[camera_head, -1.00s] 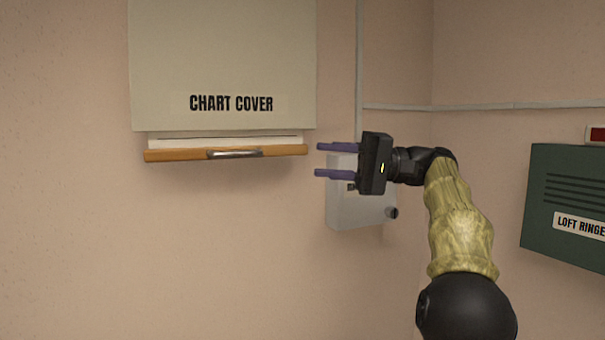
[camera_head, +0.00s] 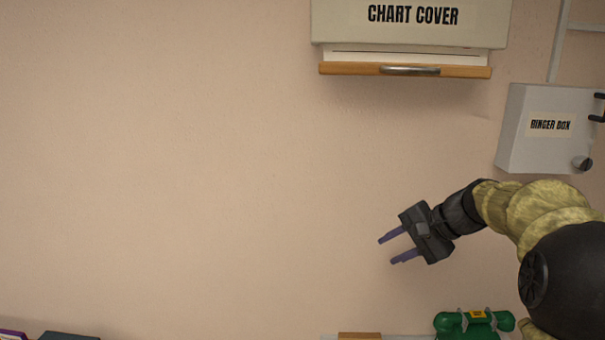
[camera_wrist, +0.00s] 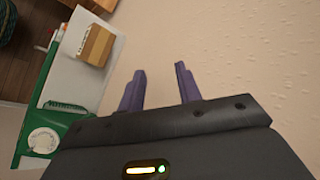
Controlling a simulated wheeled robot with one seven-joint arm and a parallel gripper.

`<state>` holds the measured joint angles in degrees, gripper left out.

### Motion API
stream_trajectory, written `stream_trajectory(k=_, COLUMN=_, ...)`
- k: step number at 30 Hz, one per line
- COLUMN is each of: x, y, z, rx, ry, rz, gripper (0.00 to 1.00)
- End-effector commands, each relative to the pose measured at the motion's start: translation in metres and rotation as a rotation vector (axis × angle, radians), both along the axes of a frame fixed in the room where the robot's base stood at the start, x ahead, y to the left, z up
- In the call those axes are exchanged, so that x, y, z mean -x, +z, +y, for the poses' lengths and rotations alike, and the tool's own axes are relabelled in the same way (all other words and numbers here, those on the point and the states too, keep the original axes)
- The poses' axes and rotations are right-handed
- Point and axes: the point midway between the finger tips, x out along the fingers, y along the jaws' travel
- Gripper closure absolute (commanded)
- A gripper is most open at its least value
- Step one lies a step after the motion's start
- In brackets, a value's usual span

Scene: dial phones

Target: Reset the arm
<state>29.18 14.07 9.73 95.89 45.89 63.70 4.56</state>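My gripper (camera_head: 391,250) is in front of the bare wall, below the chart cover and left of the ringer box. Its two purple fingers point left and slightly down, and they are apart with nothing between them. In the wrist view the fingers (camera_wrist: 160,85) are also spread, with bare wall between and beyond them. My arm bends in from the right edge of the head view.
The chart cover (camera_head: 412,20) with its wooden bar (camera_head: 340,69) hangs above. The grey ringer box (camera_head: 545,145) is at upper right. Below are a green phone-like object (camera_head: 474,323) and a wooden block (camera_head: 359,335), also in the wrist view (camera_wrist: 96,45). The wall at left is clear.

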Motion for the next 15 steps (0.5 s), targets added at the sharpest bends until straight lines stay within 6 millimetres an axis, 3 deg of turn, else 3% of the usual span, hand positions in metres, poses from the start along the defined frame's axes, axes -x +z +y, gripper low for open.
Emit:
stream_trajectory(k=1, x=0.013, y=-0.026, z=0.010, rx=0.066, ry=0.022, rz=0.032, gripper=0.66)
stream_trajectory(k=6, x=0.059, y=-0.098, z=0.026, rx=0.305, ry=0.112, rz=0.096, gripper=0.66)
stream_trajectory(k=15, x=0.153, y=-0.191, z=0.037, rx=0.685, ry=0.401, rz=0.080, gripper=0.66)
